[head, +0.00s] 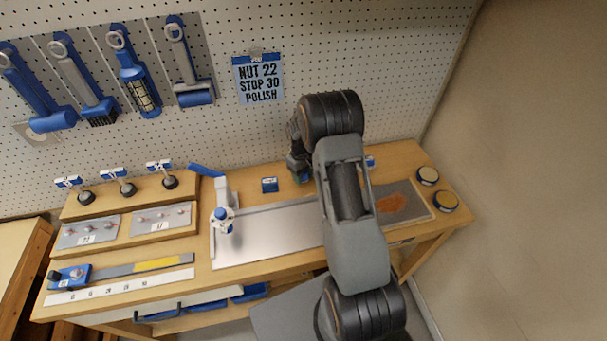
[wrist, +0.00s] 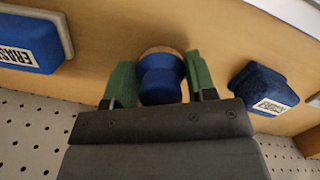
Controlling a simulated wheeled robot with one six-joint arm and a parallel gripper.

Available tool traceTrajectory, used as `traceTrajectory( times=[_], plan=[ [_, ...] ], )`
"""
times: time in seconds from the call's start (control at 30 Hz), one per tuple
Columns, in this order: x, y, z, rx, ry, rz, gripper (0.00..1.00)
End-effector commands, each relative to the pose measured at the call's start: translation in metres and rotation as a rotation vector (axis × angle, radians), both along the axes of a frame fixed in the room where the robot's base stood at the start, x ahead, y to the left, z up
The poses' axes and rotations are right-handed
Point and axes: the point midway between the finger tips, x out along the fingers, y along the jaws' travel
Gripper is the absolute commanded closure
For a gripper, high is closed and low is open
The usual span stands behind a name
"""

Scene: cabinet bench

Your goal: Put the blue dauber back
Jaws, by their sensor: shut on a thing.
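The blue dauber (wrist: 160,85) is between the green fingers of my gripper (wrist: 160,82) in the wrist view. Its body is blue and rounded, with a tan pad at its far end, towards the wooden bench top. The fingers are shut on its sides. I cannot tell whether the pad touches the wood. In the head view my gripper (head: 300,172) is low over the back of the bench, partly hidden by my arm, and the dauber is hard to make out there.
A blue block lettered "ERAS" (wrist: 30,45) and another labelled blue block (wrist: 265,88) flank the gripper. Two round tins (head: 427,176) (head: 446,201) stand at the bench's right end. A white press with a blue lever (head: 222,195) stands left, beside a metal plate (head: 265,235). The pegboard (head: 400,80) rises behind.

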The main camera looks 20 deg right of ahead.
Motion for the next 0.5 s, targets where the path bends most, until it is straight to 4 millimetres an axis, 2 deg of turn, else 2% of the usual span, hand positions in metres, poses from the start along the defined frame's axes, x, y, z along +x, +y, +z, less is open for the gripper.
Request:
traceTrajectory(
  times=[0.5],
  plan=[
    [0.0001,0.0002,-0.0102,-0.001,-0.001,0.0,0.71]
  ],
)
